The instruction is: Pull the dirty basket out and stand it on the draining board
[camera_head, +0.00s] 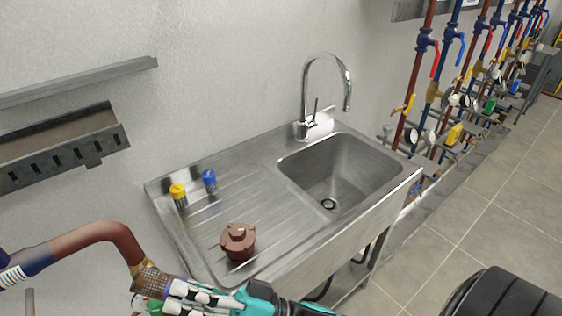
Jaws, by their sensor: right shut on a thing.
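The dirty basket (151,279), a brownish mesh cylinder, is at the lower left, in front of the sink unit. My right gripper (172,290), with pale fingers and a teal body, is shut on it from the right. The basket is tilted and overlaps the end of the red-brown pipe; I cannot tell whether its lower end is clear of the fitting. The draining board (205,232) is the ribbed steel left part of the sink unit. My left gripper is not in view.
A red-brown cap (238,242) stands on the front of the draining board. Yellow (178,194) and blue (209,180) small items stand at its back left. The sink bowl (345,180) and tap (308,128) are to the right. The board's middle is free.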

